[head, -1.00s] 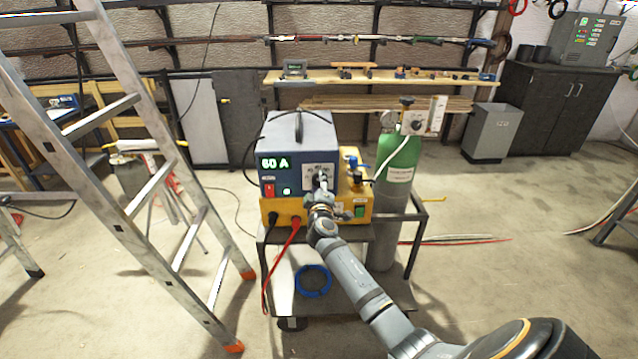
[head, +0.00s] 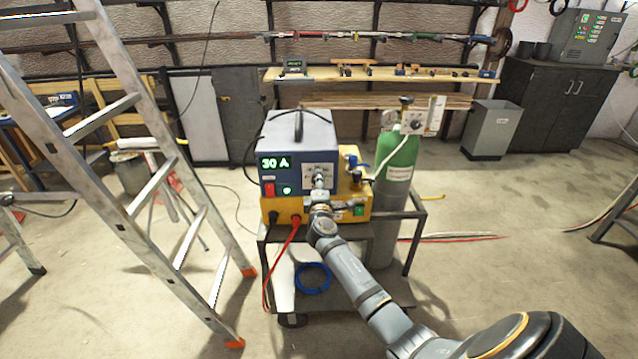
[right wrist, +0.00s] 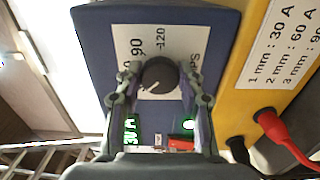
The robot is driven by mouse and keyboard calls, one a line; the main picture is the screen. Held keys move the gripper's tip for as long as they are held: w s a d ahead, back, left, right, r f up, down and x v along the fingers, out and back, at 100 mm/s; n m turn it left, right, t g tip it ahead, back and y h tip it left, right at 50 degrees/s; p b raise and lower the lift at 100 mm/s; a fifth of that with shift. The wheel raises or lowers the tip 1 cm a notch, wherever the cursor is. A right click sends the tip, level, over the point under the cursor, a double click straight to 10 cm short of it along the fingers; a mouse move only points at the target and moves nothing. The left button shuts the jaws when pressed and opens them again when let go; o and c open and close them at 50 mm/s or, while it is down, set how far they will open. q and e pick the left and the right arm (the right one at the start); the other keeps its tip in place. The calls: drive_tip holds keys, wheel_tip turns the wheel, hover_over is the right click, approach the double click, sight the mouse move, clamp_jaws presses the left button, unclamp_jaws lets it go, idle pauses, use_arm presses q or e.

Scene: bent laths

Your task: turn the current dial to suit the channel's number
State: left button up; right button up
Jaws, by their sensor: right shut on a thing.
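The blue and yellow power unit (head: 297,140) stands on a cart. Its green display (head: 275,163) reads 30 A. The black current dial (right wrist: 158,76) sits on a white scale plate, where 90 and 120 are readable in the right wrist view. My right gripper (head: 319,185) is at the front of the unit; in the right wrist view (right wrist: 163,78) its fingers are on either side of the dial, shut on it. A label (right wrist: 284,45) on the yellow side lists 1 mm: 30 A, 2 mm: 60 A and a cut-off 3 mm line. I see no channel number. My left gripper is out of view.
A green gas cylinder (head: 398,165) stands right of the unit. An aluminium ladder (head: 150,190) leans on the left. Red and black cables plug into the unit's lower front; a red plug (right wrist: 268,118) is near the gripper. A blue coil (head: 313,278) lies on the cart's lower shelf.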

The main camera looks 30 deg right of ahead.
drive_tip(key=o, duration=1.2)
drive_tip(key=shift+c, duration=0.2)
drive_tip(key=v, duration=1.2)
